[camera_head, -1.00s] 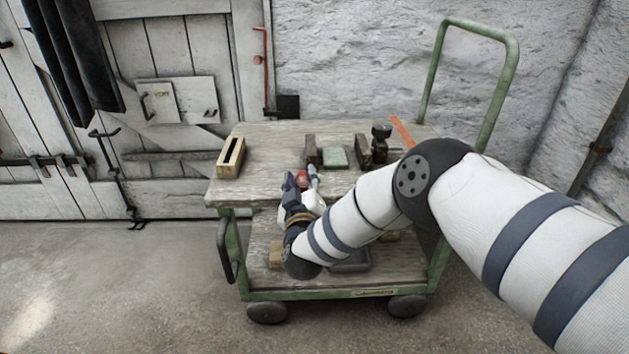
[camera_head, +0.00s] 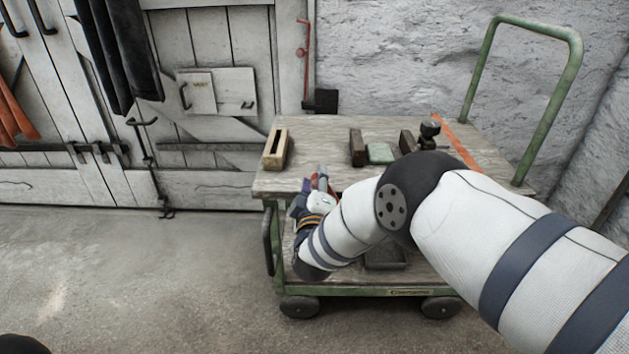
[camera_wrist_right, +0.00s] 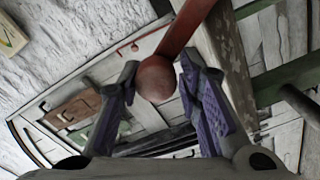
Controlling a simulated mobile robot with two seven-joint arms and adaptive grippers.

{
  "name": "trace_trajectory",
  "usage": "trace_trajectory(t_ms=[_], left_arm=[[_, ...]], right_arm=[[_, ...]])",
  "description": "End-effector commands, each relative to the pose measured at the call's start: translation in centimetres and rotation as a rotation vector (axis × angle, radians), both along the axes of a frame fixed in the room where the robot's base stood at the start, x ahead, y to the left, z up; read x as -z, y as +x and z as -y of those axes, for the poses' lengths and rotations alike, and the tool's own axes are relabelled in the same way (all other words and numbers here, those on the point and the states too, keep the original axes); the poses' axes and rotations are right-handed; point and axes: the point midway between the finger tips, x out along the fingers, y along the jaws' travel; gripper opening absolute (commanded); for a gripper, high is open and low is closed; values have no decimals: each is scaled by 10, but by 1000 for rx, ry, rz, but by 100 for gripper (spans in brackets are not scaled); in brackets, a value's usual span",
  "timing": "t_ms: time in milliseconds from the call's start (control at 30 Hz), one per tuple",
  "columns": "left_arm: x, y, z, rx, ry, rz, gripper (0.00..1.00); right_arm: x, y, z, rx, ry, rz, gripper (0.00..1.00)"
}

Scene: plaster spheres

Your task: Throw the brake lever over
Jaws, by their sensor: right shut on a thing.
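The brake lever (camera_wrist_right: 195,22) is a red bar ending in a round red knob (camera_wrist_right: 158,80) in the right wrist view. My right gripper (camera_wrist_right: 160,72) is shut on this knob, with one finger on each side. In the head view my right gripper (camera_head: 318,184) is at the front edge of the green cart (camera_head: 350,293), left of its middle. Only a little red shows between the fingers there, and the lever's lower part is hidden by my gripper and arm. My left gripper is not in view.
A grey tray (camera_head: 385,258) lies on the lower shelf. The floor (camera_head: 150,280) left of the cart is clear.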

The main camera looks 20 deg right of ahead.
Motion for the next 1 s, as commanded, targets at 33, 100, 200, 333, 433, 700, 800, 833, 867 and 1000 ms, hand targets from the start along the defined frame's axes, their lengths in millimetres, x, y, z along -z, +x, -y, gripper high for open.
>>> trace_trajectory(t_ms=[33, 100, 200, 333, 433, 700, 800, 833, 867, 1000], left_arm=[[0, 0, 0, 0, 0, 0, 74], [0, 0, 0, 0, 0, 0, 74], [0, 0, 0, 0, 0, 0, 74], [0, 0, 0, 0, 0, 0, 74], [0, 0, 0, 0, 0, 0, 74], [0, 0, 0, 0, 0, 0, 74], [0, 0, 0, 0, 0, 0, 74], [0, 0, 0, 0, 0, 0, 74], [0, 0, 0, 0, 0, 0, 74], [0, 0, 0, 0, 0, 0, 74]], right_arm=[[-3, 1, 0, -1, -8, 7, 0], [-3, 1, 0, -2, -9, 6, 0], [-3, 1, 0, -3, -8, 5, 0], [-3, 1, -1, -4, -8, 6, 0], [-2, 1, -1, -4, -6, 4, 48], [-1, -1, -2, -3, -3, 1, 48], [0, -11, -6, -5, -2, -2, 48], [0, -16, -8, -6, -3, -3, 48], [0, -23, -9, -5, -3, -3, 48], [0, -61, -20, -8, -5, -3, 48]])
